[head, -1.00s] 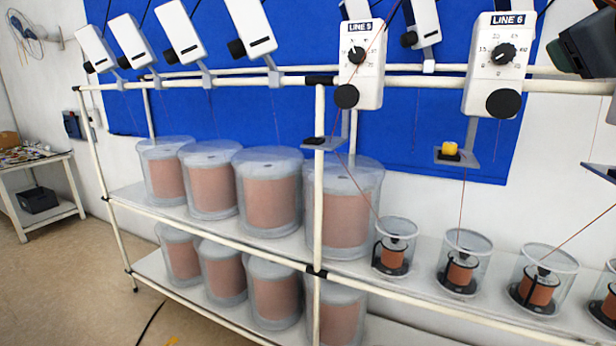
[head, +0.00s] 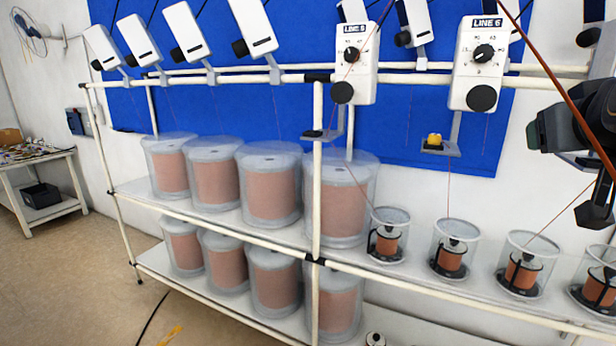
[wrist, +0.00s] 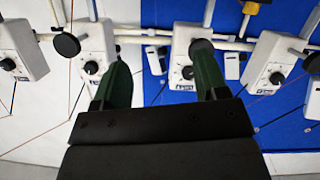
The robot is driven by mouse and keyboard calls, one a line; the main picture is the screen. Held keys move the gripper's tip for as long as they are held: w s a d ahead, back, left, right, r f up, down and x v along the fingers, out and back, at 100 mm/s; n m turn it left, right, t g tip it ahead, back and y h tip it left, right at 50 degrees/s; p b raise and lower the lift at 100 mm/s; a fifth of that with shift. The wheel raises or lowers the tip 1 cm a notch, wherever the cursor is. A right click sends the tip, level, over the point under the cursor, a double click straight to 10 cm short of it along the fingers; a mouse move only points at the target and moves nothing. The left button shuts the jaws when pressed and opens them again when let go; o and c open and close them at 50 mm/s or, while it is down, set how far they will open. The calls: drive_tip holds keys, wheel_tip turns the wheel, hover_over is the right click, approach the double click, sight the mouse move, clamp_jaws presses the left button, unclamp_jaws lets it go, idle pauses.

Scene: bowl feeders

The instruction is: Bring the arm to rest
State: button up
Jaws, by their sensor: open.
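My gripper (head: 555,130) is at the right edge of the head view, in front of the rack's right part, with dark arm parts around it. In the wrist view my gripper (wrist: 162,78) shows two dark green fingers set wide apart, with nothing held between them. The line units appear beyond the fingers, with their labels upside down.
A white rack (head: 240,238) carries large clear drums (head: 272,190) and small clear pots (head: 455,248). Line units (head: 483,62) hang along its top rail. A yellow piece (head: 434,140) sits on a small bracket. Open floor (head: 75,280) lies at the left.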

drive_tip(key=w+a+f+m+g+y, duration=0.1)
drive_tip(key=w+a+f+g+y, duration=0.15)
drive_tip(key=f, duration=0.85)
drive_tip(key=w+a+f+g+y, duration=0.1)
drive_tip(key=a+f+g+y, duration=0.15)
drive_tip(key=f, duration=0.85)
drive_tip(key=s+a+f+n+g+y+p, duration=0.1)
drive_tip(key=s+a+f+n+g, duration=0.1)
drive_tip(key=a+f, duration=0.5)
drive_tip(key=s+a+f+n+g, duration=0.2)
drive_tip(key=s+a+f, duration=0.3)
drive_tip(key=f, duration=0.6)
drive_tip(key=shift+a+y+p, duration=0.4)
drive_tip(key=shift+a, duration=0.65)
drive_tip(key=shift+c, duration=0.5)
